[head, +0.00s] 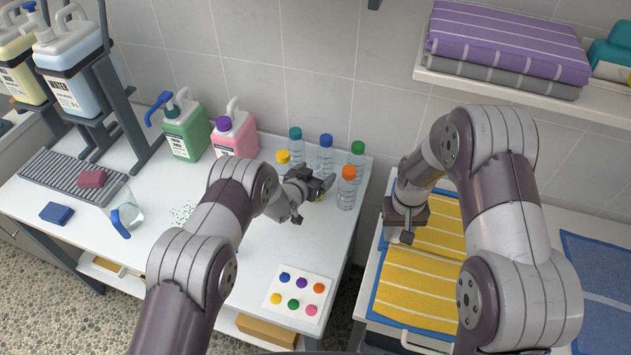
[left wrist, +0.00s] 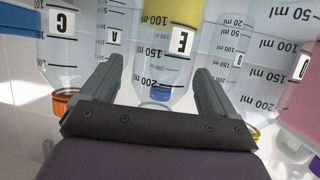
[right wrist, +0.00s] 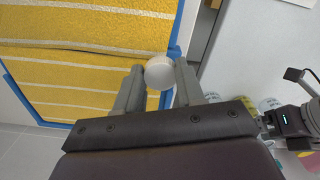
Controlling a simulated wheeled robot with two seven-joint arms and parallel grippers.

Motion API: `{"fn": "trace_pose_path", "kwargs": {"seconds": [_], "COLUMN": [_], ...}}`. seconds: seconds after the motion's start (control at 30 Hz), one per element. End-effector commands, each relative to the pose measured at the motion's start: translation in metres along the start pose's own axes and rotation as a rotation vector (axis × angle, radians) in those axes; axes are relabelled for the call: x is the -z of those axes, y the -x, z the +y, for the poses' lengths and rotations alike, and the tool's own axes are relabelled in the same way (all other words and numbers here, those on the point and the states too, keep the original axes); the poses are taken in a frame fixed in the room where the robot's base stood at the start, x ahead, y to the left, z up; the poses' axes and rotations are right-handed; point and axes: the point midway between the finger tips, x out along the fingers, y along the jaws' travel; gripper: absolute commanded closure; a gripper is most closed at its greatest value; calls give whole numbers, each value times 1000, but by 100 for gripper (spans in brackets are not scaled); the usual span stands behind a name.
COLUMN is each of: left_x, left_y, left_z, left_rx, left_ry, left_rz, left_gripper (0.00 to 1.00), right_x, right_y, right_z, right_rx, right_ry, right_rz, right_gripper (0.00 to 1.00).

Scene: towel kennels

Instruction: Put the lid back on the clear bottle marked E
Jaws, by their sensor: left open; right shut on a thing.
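The clear bottle marked E (left wrist: 178,60) shows upside down in the left wrist view, with a yellow band at its base end. My left gripper (left wrist: 155,92) is open, its fingers on either side of that bottle; I cannot tell whether they touch it. In the head view my left gripper (head: 322,187) is among the bottles and mostly hides bottle E. My right gripper (head: 405,225) is over the yellow towels, shut on a round white lid (right wrist: 160,72), which shows between its fingertips in the right wrist view.
Close around stand bottles with orange (head: 347,173), blue (head: 326,141), green (head: 357,148), teal (head: 295,133) and yellow (head: 283,157) caps. A card of coloured dots (head: 300,292) lies at the counter's front. A gap separates the counter from the yellow towels (head: 420,285).

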Motion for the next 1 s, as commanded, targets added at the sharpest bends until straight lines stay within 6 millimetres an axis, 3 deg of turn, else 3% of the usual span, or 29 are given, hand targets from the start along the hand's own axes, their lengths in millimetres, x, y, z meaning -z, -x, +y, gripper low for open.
{"fn": "trace_pose_path", "kwargs": {"seconds": [0.17, 0.3, 0.33, 0.47, 0.5, 0.77, 1.0], "left_x": [0, 0, 0, 0, 0, 4, 40], "left_y": [0, 0, 0, 0, 0, 2, 16], "left_z": [0, 0, 0, 0, 0, 0, 0], "left_rx": [0, 0, 0, 0, 0, 0, 0], "left_ry": [0, 0, 0, 0, 0, -1, -3], "left_rz": [0, 0, 0, 0, 0, 1, 4], "left_gripper": [14, 60, 67, 67, 72, 72, 71], "right_x": [0, 0, 0, 0, 0, 0, 0], "right_y": [0, 0, 0, 0, 0, -1, -9], "right_z": [0, 0, 0, 0, 0, 0, 0], "right_rx": [0, 0, 0, 0, 0, 0, 0], "right_ry": [0, 0, 0, 0, 0, 0, 0], "right_rz": [0, 0, 0, 0, 0, 0, 0], "right_gripper": [90, 90, 90, 90, 90, 90, 90]}}
